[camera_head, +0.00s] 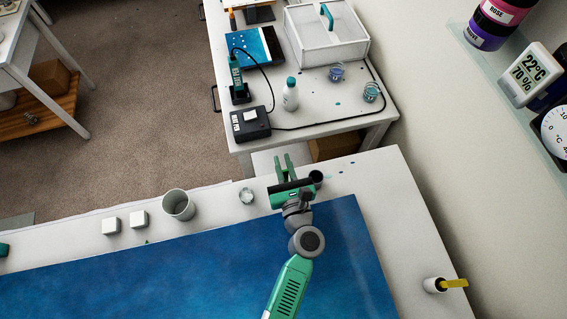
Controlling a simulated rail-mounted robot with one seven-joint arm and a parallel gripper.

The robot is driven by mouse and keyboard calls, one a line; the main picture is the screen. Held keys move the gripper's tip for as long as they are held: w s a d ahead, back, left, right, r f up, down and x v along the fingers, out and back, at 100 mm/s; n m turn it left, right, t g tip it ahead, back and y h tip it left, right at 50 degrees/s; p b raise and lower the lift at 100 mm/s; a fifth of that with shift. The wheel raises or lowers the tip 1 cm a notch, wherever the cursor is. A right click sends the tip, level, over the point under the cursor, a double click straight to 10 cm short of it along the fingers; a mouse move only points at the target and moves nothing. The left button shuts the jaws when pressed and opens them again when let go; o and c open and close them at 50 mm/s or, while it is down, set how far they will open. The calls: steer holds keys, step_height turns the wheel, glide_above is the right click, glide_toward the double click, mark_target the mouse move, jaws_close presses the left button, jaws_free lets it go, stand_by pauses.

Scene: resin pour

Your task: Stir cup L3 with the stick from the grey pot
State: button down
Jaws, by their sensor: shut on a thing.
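My gripper (286,160) is above the back edge of the near table, its green fingers pointing away from me. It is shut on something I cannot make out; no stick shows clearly. A small dark pot (318,176) stands just right of my gripper, partly hidden by it. A larger light grey pot (178,204) stands to the left on the white table edge. A small clear cup (246,196) stands between that pot and my gripper. Two clear cups with bluish contents, one (336,73) and another (371,92), stand on the far table. I cannot read L3 on any cup.
A blue panel (190,270) covers much of the near table (420,230). Two white blocks, one (111,225) and another (139,219), lie left. The far table holds a white bottle (290,95), black box (250,124), cable and white case (327,40). A white holder (434,285) stands right.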

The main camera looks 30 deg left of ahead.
steer(key=shift+r+p, duration=2.8)
steer(key=shift+r, duration=0.3)
step_height(320, 180, up, 5)
steer(key=p, duration=0.4)
steer(key=shift+p, duration=0.35)
steer(key=s+d+r+m+t+h, duration=0.1)
steer(key=d+m+h, duration=0.3)
steer(key=d, duration=0.4)
steer(key=d+r+m+t+h, duration=0.1)
steer(key=d+m+t+h, duration=0.2)
steer(key=d+h, duration=0.4)
steer(key=shift+s+d+r+m+h, duration=0.25)
steer(key=shift+s+d+m+h, duration=0.1)
steer(key=shift+d+m, duration=0.2)
